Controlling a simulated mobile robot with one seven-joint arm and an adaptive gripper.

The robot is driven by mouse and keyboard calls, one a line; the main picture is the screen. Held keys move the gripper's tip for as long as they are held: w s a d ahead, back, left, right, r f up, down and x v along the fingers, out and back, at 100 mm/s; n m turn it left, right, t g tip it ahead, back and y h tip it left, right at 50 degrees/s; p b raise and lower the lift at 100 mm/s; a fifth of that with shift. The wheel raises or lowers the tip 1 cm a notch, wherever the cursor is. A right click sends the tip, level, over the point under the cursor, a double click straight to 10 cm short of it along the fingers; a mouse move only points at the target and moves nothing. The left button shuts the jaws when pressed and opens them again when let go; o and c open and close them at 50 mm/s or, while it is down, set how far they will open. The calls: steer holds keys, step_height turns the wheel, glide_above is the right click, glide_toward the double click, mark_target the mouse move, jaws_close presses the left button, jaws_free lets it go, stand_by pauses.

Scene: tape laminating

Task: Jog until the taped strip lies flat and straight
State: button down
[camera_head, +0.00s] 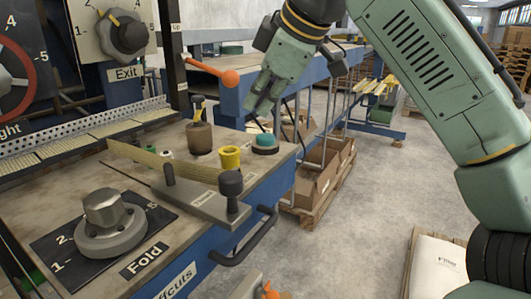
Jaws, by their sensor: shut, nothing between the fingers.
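My gripper (262,108) hangs from the arm at the top middle, pointing down, with its fingers together and nothing held. It is above and behind the blue-green button (265,143) at the machine's right corner, apart from it as far as I can tell. A thin tan strip (160,160) stands out over the worktop behind the Fold knob, with one end near the guide plate. The grey Fold knob (103,215) sits on its dial at the front left. The Exit knob (121,33) is on the upper panel.
A yellow cup-like piece (229,157), a brown pot (199,138) and a black-knobbed clamp (230,190) crowd the worktop.

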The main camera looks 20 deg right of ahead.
mark_target(266, 139)
steer(key=shift+f+b, duration=0.3)
steer(key=shift+f, duration=0.7)
steer(key=shift+f, duration=0.1)
stand_by(0.6)
steer(key=shift+f, duration=0.3)
